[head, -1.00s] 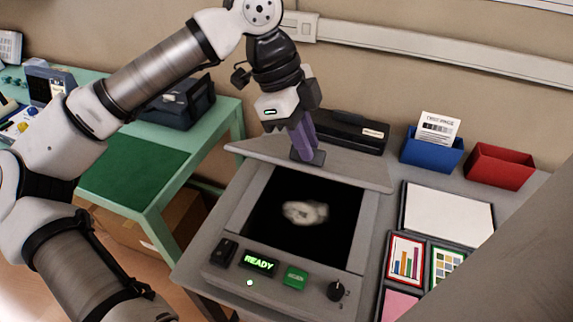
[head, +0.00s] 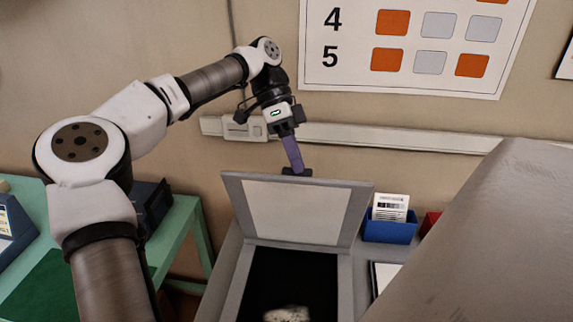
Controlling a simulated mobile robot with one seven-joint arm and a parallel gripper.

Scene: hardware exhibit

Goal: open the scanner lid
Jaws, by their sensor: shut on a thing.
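The scanner lid (head: 360,200) stands raised at the back of the scanner (head: 236,290), with its white underside (head: 303,213) facing me. My gripper (head: 295,167) is shut on the dark handle (head: 303,173) at the middle of the lid's upper edge. Its purple fingers come down onto the handle from above and hide part of it. The black scanner bed (head: 270,272) is uncovered. A pale, lumpy object (head: 287,314) lies on the bed, cut off by the bottom of the picture.
A blue bin (head: 390,231) holding a printed card (head: 391,207) stands right of the lid, beside a partly hidden red bin (head: 431,222). A wall rail (head: 400,137) runs behind my gripper. A green table (head: 178,240) with a dark case (head: 152,207) is at left.

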